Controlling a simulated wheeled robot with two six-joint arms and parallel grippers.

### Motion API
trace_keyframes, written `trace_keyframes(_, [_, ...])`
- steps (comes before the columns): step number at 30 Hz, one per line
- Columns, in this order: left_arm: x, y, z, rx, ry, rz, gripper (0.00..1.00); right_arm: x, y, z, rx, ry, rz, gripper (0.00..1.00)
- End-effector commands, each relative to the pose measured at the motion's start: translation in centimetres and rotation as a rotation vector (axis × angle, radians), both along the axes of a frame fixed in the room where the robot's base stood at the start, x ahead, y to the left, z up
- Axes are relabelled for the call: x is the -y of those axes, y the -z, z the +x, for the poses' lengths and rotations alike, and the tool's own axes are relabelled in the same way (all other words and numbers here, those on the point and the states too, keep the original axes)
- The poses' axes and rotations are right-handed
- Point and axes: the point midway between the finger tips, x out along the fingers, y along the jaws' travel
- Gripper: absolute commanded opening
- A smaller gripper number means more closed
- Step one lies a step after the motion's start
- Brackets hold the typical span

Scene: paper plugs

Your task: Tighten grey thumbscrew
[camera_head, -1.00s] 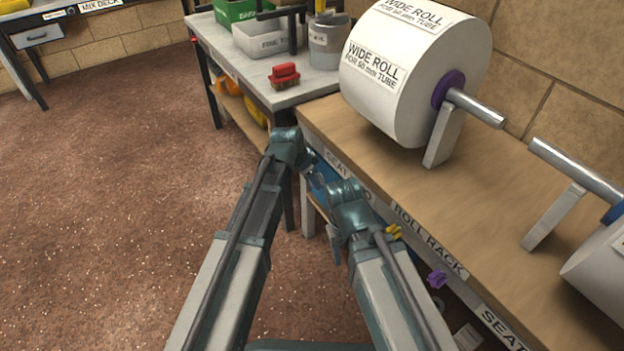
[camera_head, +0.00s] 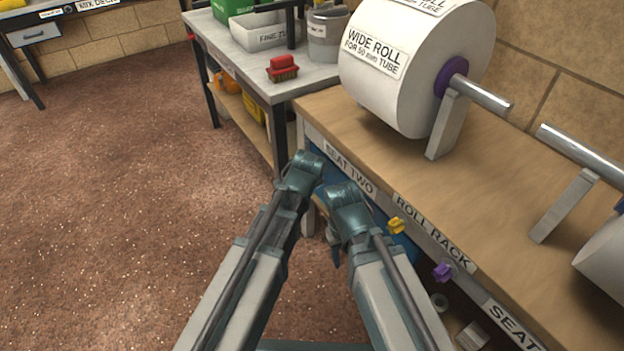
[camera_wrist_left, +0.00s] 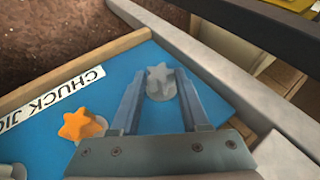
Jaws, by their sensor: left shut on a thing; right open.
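The grey thumbscrew (camera_wrist_left: 160,82) is a star-shaped knob on a blue panel (camera_wrist_left: 225,100) in the left wrist view. My left gripper (camera_wrist_left: 160,92) has one finger on each side of it and is shut on it. In the head view the left gripper is hidden behind my own arm, near the front of the roll rack. My right gripper (camera_head: 335,248) shows small and partly hidden below its arm in the head view. It is open and apart from the thumbscrew.
An orange star knob (camera_wrist_left: 82,125) stands on the blue panel near a CHUCK JIG label (camera_wrist_left: 60,100). A yellow knob (camera_head: 397,225) and a purple knob (camera_head: 442,272) project from the rack front. A large paper roll (camera_head: 405,75) sits above. Open floor lies left.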

Motion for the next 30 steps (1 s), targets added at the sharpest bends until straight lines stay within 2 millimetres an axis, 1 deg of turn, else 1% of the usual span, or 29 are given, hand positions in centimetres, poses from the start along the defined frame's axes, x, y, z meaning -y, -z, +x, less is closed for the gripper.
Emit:
trace_keyframes(1, [0.00, 0.35, -0.26, 0.009, -0.001, 0.010, 0.00, 0.00, 0.47, 0.00, 0.000, 0.000, 0.000, 0.50])
trace_keyframes(6, [0.05, 0.24, -0.25, 0.041, -0.001, 0.035, 0.00, 0.00, 0.84, 0.02, 0.001, 0.000, 0.000, 0.50])
trace_keyframes(20, [0.02, 0.10, -0.21, 0.054, -0.002, 0.044, 0.00, -0.01, 0.87, 0.01, 0.001, 0.000, 0.000, 0.50])
trace_keyframes(21, [0.02, 0.10, -0.21, 0.054, -0.001, 0.044, 0.47, -0.01, 0.87, 0.01, 0.001, 0.000, 0.000, 0.50])
trace_keyframes(23, [0.02, 0.09, -0.21, 0.054, -0.002, 0.044, 0.58, -0.01, 0.87, 0.01, 0.001, 0.000, 0.000, 0.50])
trace_keyframes(24, [0.03, 0.09, -0.20, 0.054, -0.002, 0.044, 0.65, -0.01, 0.87, 0.01, 0.001, 0.000, 0.000, 0.50])
trace_keyframes(26, [0.03, 0.07, -0.19, 0.055, -0.001, 0.043, 0.75, 0.00, 0.86, 0.02, 0.001, 0.000, 0.000, 0.50])
trace_keyframes(30, [0.04, 0.06, -0.16, 0.055, -0.001, 0.043, 0.75, 0.00, 0.86, 0.02, 0.001, 0.000, 0.000, 0.50])
